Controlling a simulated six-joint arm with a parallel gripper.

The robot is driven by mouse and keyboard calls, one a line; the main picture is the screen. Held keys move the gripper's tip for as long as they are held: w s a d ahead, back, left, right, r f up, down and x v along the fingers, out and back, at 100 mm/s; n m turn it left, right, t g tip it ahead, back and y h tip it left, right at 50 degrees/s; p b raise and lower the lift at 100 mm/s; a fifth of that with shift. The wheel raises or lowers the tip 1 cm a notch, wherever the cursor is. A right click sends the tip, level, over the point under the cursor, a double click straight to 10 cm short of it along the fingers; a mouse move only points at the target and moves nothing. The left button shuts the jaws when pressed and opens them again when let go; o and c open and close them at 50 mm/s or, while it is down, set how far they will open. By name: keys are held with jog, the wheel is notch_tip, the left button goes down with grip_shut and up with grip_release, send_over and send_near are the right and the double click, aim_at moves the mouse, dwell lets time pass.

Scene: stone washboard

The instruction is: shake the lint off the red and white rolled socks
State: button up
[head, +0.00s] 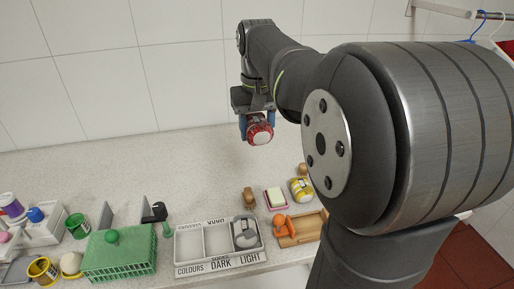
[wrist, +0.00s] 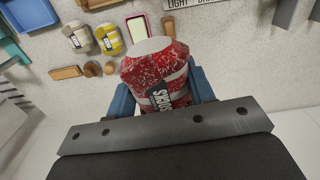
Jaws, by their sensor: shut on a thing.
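The red and white rolled socks (head: 260,132) are held in my gripper (head: 257,127), raised above the speckled stone counter near the tiled wall. In the wrist view the socks (wrist: 157,80) show red cloth speckled with white, a pale band and a dark label reading "SOCKS". The blue fingers of my gripper (wrist: 160,92) press on both sides of the roll. The underside of the roll is hidden in the wrist view.
A sorting tray (head: 218,264) marked COLOURS, DARK and LIGHT sits at the front, with a grey-white roll (head: 244,233) in its right compartment. A yellow roll (head: 300,189), a soap dish (head: 276,199) and a green basket (head: 120,255) stand nearby. The counter below the socks is clear.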

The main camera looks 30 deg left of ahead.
jog(key=shift+r, duration=0.9)
notch_tip(320, 180, down, 11)
notch_tip(320, 180, up, 11)
jog(key=shift+r, duration=0.1)
notch_tip(320, 180, down, 11)
